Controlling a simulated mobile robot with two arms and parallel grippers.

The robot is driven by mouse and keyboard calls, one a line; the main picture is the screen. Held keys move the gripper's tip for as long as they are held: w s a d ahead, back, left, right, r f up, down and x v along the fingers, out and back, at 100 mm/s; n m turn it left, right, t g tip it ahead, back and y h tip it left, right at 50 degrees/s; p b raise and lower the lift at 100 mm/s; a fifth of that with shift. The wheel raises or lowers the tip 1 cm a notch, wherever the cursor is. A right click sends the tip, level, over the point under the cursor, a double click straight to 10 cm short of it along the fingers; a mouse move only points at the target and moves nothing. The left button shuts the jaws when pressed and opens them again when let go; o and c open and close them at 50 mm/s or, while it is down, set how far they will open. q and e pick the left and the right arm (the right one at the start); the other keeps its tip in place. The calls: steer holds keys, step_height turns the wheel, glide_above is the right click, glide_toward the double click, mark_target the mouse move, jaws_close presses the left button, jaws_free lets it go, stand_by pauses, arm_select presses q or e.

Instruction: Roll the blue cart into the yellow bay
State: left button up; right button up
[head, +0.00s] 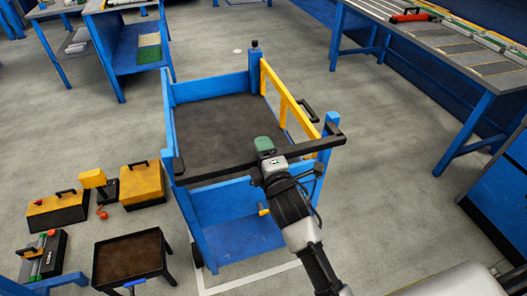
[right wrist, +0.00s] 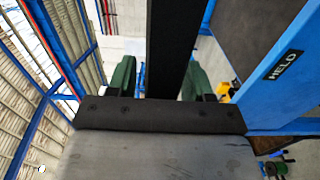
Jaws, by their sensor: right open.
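The blue cart (head: 212,188) stands on the grey floor in the middle of the head view. It has a dark upper deck, a yellow side rail (head: 272,80) and a black push bar (head: 315,146) across its near side. My right gripper (head: 265,148) is at this bar. In the right wrist view the bar (right wrist: 178,40) runs between the two green fingers (right wrist: 158,78), which are open around it. I cannot tell whether they touch it. My left gripper is not in view. I see no clear yellow bay.
A white floor line (head: 250,277) runs by the cart's near end. Yellow toolboxes (head: 142,182) and a small dark-topped table (head: 130,255) stand close on the left. A blue workbench (head: 465,92) stands at the right. Open floor lies beyond the cart and to its right.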

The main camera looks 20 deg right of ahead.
jaws_close()
